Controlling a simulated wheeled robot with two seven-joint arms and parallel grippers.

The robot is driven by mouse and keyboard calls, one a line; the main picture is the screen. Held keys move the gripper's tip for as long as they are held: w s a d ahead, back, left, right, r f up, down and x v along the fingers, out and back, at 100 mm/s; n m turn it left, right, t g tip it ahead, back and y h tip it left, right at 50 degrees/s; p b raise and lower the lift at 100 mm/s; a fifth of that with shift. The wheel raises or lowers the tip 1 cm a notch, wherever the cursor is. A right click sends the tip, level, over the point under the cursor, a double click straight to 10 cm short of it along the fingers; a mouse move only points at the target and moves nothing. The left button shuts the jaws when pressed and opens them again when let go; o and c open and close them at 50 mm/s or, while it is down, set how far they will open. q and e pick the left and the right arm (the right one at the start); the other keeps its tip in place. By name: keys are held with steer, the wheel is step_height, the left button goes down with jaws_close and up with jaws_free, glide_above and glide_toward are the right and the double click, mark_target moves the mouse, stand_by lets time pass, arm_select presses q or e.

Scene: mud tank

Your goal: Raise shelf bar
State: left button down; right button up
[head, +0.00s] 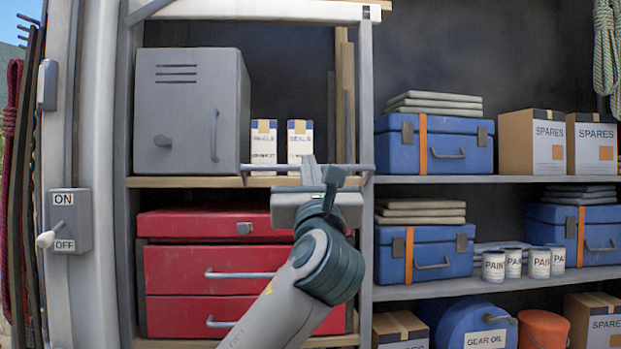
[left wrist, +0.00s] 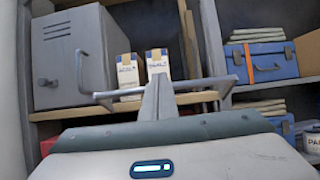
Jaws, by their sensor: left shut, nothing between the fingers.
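The shelf bar (head: 258,167) is a thin grey rod across the front of the middle shelf, low in front of two small boxes. It also shows in the left wrist view (left wrist: 205,82), running across with a bent end at each side. My left gripper (head: 309,162) is at the middle of the bar, with its fingers shut and empty. In the left wrist view the closed fingers (left wrist: 160,80) point inward and overlap the bar's middle, hiding part of it. I cannot tell whether they touch it. My right gripper is out of view.
A grey metal cabinet (head: 188,110) and two small boxes (head: 263,145) stand on the wooden shelf (head: 180,182). A red drawer chest (head: 190,270) is below. A post (head: 366,110) separates shelves of blue cases (head: 435,143) on the right. An ON/OFF switch (head: 66,218) is at left.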

arm_select(q)
steer(key=shift+w+r, duration=0.6)
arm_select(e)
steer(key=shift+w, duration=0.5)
arm_select(q)
steer(key=shift+s, duration=0.1)
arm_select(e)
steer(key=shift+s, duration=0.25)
